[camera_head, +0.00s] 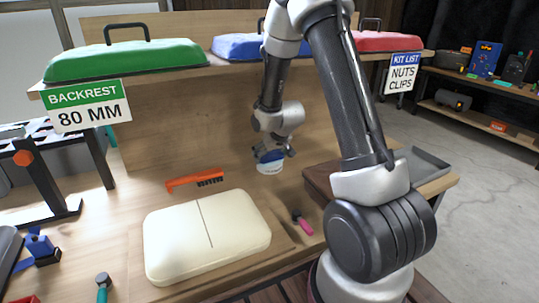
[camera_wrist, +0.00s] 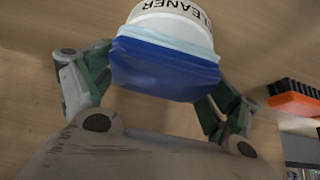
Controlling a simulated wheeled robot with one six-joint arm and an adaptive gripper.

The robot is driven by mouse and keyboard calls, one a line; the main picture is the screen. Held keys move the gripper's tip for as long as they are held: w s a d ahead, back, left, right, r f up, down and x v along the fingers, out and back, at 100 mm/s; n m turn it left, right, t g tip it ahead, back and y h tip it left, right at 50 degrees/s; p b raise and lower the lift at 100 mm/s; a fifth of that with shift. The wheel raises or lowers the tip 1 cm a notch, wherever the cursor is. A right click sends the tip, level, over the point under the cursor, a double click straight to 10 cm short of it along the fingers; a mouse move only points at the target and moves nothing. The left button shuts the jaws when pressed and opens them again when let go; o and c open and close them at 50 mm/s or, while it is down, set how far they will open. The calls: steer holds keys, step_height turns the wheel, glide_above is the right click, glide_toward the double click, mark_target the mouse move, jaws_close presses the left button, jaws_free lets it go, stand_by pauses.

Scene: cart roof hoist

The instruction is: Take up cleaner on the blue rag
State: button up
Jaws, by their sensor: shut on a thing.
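The blue rag (camera_wrist: 165,72) is held between the two fingers of my gripper (camera_wrist: 158,84), bunched into a pad. A white tub (camera_wrist: 172,18) lettered "CLEANER" is just beyond the rag in the wrist view. In the head view my gripper (camera_head: 273,150) points down with the rag (camera_head: 268,156) right over the tub (camera_head: 270,168), at the back of the wooden bench. The rag hides the tub's mouth, so I cannot tell whether it touches the cleaner inside.
An orange brush (camera_head: 195,180) with dark bristles lies left of the tub. A cream cushion (camera_head: 205,235) and a pink-handled tool (camera_head: 302,222) are nearer. A shelf with green (camera_head: 125,60), blue (camera_head: 235,46) and red (camera_head: 385,41) lids stands above. A grey tray (camera_head: 425,165) is at right.

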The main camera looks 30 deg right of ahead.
mark_target(270, 153)
steer(key=shift+r, duration=3.45)
steer(key=shift+s, duration=0.1)
